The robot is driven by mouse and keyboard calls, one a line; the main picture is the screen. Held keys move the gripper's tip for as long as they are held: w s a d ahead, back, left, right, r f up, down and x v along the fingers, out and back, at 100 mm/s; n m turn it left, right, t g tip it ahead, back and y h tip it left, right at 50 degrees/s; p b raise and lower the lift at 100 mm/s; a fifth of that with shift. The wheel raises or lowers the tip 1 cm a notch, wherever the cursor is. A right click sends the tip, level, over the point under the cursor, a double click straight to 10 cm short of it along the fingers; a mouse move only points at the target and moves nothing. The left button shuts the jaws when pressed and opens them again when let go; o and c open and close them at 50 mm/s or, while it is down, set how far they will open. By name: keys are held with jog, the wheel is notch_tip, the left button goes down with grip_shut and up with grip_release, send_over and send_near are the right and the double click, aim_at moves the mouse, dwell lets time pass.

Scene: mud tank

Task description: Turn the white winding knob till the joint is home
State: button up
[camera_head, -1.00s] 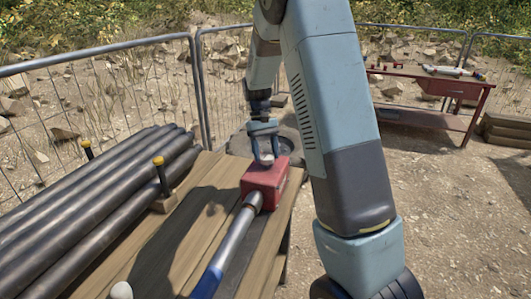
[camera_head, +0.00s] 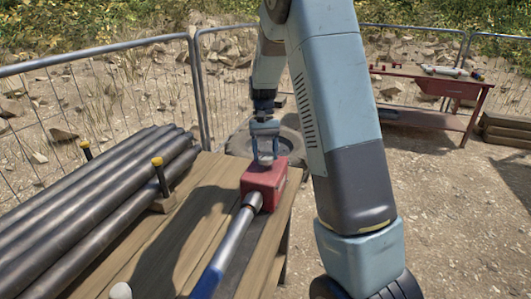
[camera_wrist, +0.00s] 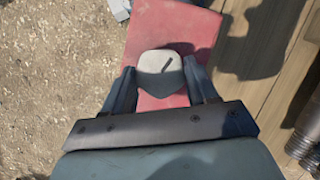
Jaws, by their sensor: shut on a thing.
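The white winding knob (camera_wrist: 160,62) sits on top of a red block (camera_wrist: 172,27) and has a dark line marked on its top. My gripper (camera_wrist: 162,80) is shut on the knob, one finger on each side, in the wrist view. In the head view my gripper (camera_head: 265,156) points down onto the red block (camera_head: 263,188), and its fingers hide most of the knob. A grey metal rod with a blue end (camera_head: 232,245) runs from the block's near face toward the front. The joint's inside cannot be seen.
The block stands near the right edge of a wooden bench (camera_head: 165,250). A metal fence (camera_head: 100,65) runs behind.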

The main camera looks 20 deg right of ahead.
jog(key=o, duration=1)
jog(key=shift+o, duration=0.2)
jog(key=shift+r, duration=0.1)
jog(key=v, duration=1.3)
jog(key=shift+r, duration=0.3)
